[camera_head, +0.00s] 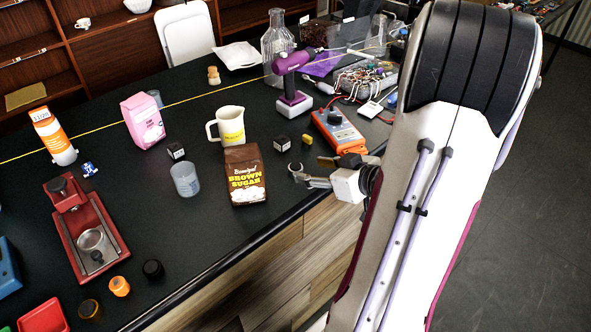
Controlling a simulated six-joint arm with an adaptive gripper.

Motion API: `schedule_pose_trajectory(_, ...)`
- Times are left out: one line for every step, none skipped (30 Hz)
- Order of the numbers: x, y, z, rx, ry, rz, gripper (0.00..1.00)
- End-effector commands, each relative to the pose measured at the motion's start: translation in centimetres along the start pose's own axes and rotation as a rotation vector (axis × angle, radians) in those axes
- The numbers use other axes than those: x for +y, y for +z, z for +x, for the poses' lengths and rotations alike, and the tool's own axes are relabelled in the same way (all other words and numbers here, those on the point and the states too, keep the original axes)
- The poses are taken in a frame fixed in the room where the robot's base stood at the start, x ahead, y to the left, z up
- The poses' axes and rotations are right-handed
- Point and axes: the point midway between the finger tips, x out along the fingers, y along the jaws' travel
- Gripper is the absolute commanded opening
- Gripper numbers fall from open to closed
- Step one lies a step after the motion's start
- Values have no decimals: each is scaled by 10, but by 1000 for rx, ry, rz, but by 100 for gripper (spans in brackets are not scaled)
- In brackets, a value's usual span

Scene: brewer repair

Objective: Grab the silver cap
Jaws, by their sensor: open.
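I cannot clearly pick out a separate silver cap. A round silver metal piece (91,240) sits on the red brewer (112,237) at the left, with a small dark part at its front; I cannot tell whether it is the cap. Three small round caps stand in front of the brewer: an orange one (119,286), a black one (152,269) and a dark brownish one (89,309). My gripper (300,174) is open near the front edge of the table, right of the brown sugar bag (245,180) and far from the brewer. No object shows between its fingers.
A beaker (185,180), white pitcher (228,128) and small dark cubes stand mid-table. An orange meter (338,130) and purple drill (292,80) are beyond my gripper. A red bin (42,317) is at the lower left.

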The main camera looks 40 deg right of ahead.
Motion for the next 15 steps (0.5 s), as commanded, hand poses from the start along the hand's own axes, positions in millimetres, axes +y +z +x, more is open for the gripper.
schedule_pose_trajectory(0,0,4,0,-2,0,47)
schedule_pose_trajectory(0,0,6,0,-2,1,47)
schedule_pose_trajectory(-1,0,9,-1,-3,1,47)
schedule_pose_trajectory(-1,1,11,-1,-3,1,47)
schedule_pose_trajectory(-1,1,13,-1,-2,2,47)
schedule_pose_trajectory(0,1,15,-1,-1,2,47)
schedule_pose_trajectory(0,1,16,0,-1,2,47)
schedule_pose_trajectory(0,1,17,-1,-1,1,47)
schedule_pose_trajectory(0,1,18,-1,-1,1,47)
schedule_pose_trajectory(0,1,18,-1,-1,0,47)
schedule_pose_trajectory(0,1,18,-1,-1,0,47)
schedule_pose_trajectory(0,1,18,-1,0,0,47)
schedule_pose_trajectory(0,1,18,-1,0,0,47)
schedule_pose_trajectory(0,1,18,-1,0,0,47)
schedule_pose_trajectory(0,1,18,-1,0,1,47)
